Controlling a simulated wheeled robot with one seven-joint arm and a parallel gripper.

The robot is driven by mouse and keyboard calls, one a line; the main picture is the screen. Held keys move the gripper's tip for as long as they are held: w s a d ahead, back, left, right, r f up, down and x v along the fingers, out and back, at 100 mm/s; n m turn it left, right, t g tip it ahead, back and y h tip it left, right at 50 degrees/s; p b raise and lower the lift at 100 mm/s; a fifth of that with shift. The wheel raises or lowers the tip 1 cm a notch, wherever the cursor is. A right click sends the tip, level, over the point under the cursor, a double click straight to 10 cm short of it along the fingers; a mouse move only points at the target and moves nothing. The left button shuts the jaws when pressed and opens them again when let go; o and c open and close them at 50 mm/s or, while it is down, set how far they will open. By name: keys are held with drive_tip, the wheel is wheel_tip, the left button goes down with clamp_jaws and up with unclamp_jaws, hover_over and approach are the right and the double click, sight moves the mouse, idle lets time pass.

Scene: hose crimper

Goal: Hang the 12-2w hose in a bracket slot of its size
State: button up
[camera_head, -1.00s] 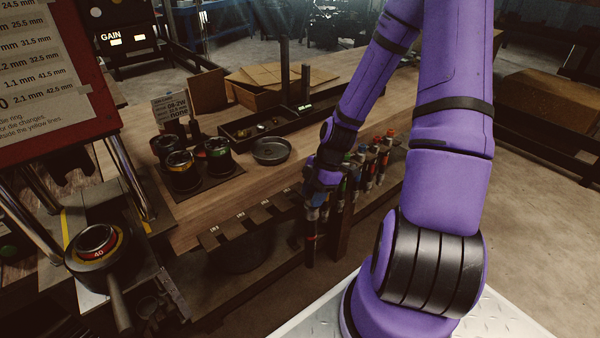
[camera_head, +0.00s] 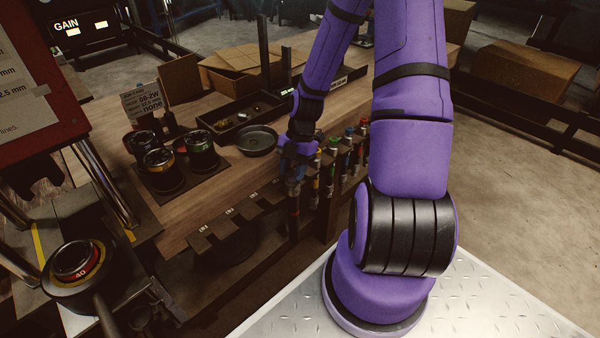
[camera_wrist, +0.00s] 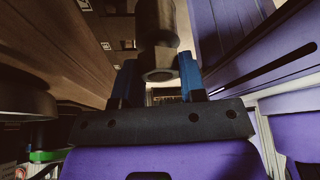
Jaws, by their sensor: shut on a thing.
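My gripper (camera_head: 293,180) is at the front edge of the workbench, just right of the empty-looking slots. It is shut on a dark hose (camera_head: 294,212), which hangs roughly upright below it. In the wrist view the blue fingertips (camera_wrist: 158,82) stand on either side of the hose's dark round end fitting (camera_wrist: 158,38). I cannot read a size on the hose. The bracket (camera_head: 228,222) runs along the bench front with several labelled slots; the labels are too small to read surely. The gripper hides part of the bracket.
Several hoses with coloured ends (camera_head: 345,148) hang close to the right of my gripper. A round dish (camera_head: 257,140) and a mat of dark die pots (camera_head: 160,172) stand on the bench (camera_head: 225,180). A black tray (camera_head: 240,118) lies behind. The crimper is at left.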

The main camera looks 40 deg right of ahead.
drive_tip(key=w, duration=0.2)
drive_tip(key=w+f, duration=0.1)
drive_tip(key=shift+w+a, duration=0.1)
drive_tip(key=shift+w, duration=0.3)
drive_tip(key=o, duration=1.1)
drive_tip(key=shift+r, duration=0.1)
drive_tip(key=v, duration=1)
drive_tip(key=shift+d+r, duration=0.2)
drive_tip(key=shift+r, duration=0.1)
